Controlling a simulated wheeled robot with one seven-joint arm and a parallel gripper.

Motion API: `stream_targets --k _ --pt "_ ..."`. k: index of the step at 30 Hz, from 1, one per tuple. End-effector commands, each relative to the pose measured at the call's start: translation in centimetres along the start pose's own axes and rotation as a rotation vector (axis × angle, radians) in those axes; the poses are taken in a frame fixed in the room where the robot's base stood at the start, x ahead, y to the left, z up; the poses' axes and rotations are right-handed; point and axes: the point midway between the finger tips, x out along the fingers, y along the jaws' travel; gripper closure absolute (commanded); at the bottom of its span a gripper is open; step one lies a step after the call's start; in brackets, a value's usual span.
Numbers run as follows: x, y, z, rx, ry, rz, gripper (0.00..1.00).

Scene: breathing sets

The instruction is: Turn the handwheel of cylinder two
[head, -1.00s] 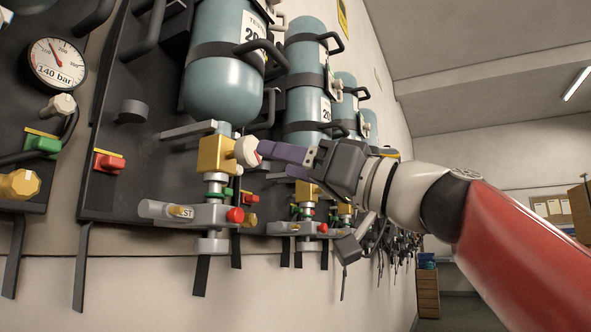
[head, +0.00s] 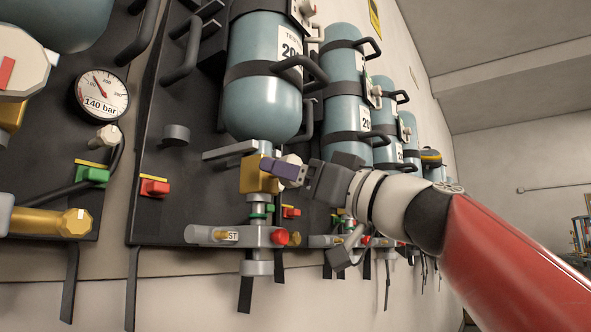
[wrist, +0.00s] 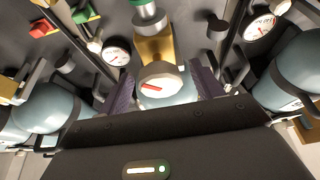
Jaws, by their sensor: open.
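A teal cylinder (head: 262,105) hangs upside down on the wall, with a gold valve block (head: 257,175) below it. The block's white handwheel (wrist: 162,82), with a red mark on its face, shows in the wrist view. In the head view the handwheel (head: 292,159) is mostly hidden by my gripper. My gripper (head: 284,171) is open, its purple fingers one on each side of the handwheel in the wrist view. I cannot tell whether they touch it. No cylinder number is readable.
Another white handwheel (head: 22,62) with a red mark stands in the left foreground. A gauge (head: 101,94) reads 140 bar. Below the valve are a grey fitting (head: 215,235) and a red knob (head: 279,237). More cylinders (head: 345,90) line the wall to the right.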

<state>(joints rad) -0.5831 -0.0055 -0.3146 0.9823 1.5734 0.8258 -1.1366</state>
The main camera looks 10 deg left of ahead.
Motion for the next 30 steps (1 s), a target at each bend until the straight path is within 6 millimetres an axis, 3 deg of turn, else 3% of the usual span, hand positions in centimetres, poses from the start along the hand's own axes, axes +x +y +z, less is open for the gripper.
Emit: stream_targets --k 3,13,22,30 --pt "-0.03 0.0 0.01 0.0 0.0 0.0 0.36" --pt "-0.05 0.0 0.0 0.0 0.0 0.0 0.79" --pt "-0.1 -0.02 -0.04 0.036 0.001 0.015 0.79" --pt "-0.12 -0.1 -0.12 0.184 0.001 0.075 0.79"
